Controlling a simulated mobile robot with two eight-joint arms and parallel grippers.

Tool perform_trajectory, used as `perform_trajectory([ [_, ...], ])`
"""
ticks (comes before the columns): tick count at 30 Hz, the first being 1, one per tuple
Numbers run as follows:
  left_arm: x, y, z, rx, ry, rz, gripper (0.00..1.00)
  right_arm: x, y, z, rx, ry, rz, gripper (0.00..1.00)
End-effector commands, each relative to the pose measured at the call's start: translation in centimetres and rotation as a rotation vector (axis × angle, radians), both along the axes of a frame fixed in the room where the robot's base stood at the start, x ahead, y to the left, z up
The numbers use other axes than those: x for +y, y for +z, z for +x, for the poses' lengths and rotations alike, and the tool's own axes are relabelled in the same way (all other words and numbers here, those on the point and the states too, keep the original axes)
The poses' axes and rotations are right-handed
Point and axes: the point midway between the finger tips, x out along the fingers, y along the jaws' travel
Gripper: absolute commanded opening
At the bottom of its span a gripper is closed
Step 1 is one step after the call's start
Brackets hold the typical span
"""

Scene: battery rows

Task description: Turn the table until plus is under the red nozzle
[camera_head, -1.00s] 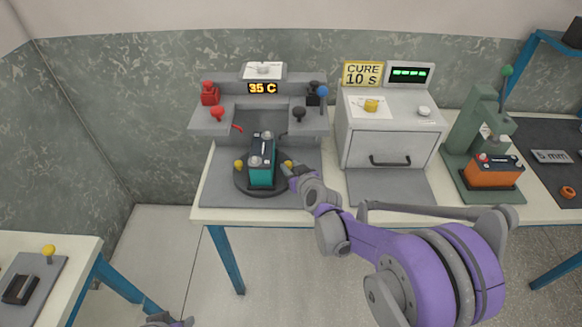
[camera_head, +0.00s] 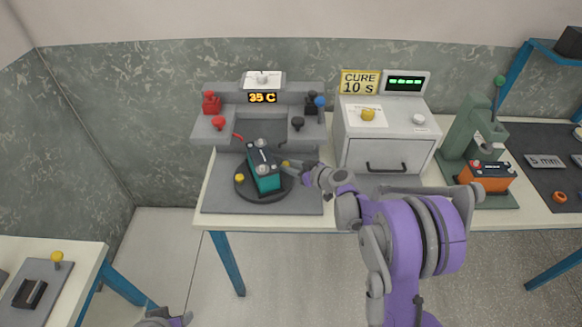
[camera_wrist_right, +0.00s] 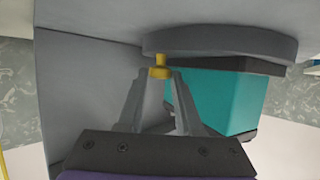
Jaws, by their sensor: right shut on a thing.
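A teal battery (camera_head: 264,180) with a dark top stands on the dark round turntable (camera_head: 245,192), its far end turned left. It has grey terminals at its far and near ends; I cannot read which is plus. The red nozzle (camera_head: 218,123) is at the back left, the black nozzle (camera_head: 297,123) at the back right. My right gripper (camera_head: 290,165) is shut on the turntable's right yellow knob (camera_wrist_right: 160,68), beside the battery. A second yellow knob (camera_head: 239,178) is at the turntable's left. My left gripper (camera_head: 172,320) barely shows at the bottom edge; its fingers are unclear.
The dispenser stand reads 35 C (camera_head: 262,97). To its right stands a grey curing oven (camera_head: 388,145), then a green press (camera_head: 470,135) with an orange battery (camera_head: 486,178). A side table (camera_head: 85,262) is at lower left. The grey mat (camera_head: 215,200) around the turntable is clear.

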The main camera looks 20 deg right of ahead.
Motion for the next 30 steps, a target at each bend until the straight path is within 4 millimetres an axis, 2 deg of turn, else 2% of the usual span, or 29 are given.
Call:
perform_trajectory([
  [18,0.0,1.2,0.3,-0.005,0.0,0.0,0.5,-0.1,0.1,2.7,-0.001,0.288,0.0,0.0],
  [30,0.0,1.5,0.4,-0.007,0.0,0.0,0.5,0.2,0.0,3.5,0.0,0.386,0.0,0.0],
])
